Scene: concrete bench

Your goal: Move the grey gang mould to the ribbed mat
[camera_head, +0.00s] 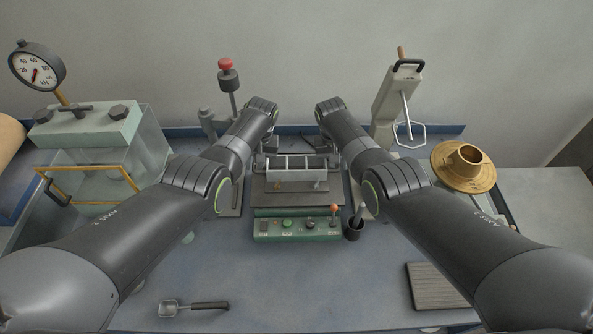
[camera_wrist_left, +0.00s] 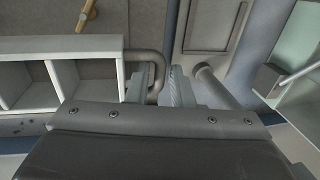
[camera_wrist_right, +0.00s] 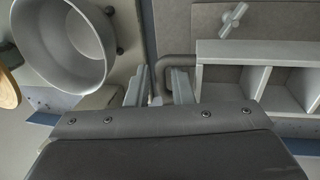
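The grey gang mould (camera_head: 297,178), an open tray with several compartments, sits on the dark plate of the machine in the middle of the bench. Its compartments also show in the left wrist view (camera_wrist_left: 88,80) and the right wrist view (camera_wrist_right: 252,82). My left gripper (camera_wrist_left: 160,82) is open, with the mould's left bent handle (camera_wrist_left: 153,60) between its fingers. My right gripper (camera_wrist_right: 159,82) is open, with the right bent handle (camera_wrist_right: 172,62) between its fingers. Neither visibly grips its handle. The ribbed mat (camera_head: 437,287) lies bare at the front right.
The green control box (camera_head: 297,229) with knobs and a dark cup (camera_head: 354,226) stand before the plate. A scoop (camera_head: 194,306) lies front left. A glass-sided tester (camera_head: 95,150) stands left; a brass-coloured flanged piece (camera_head: 464,165) is right. The front middle of the bench is clear.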

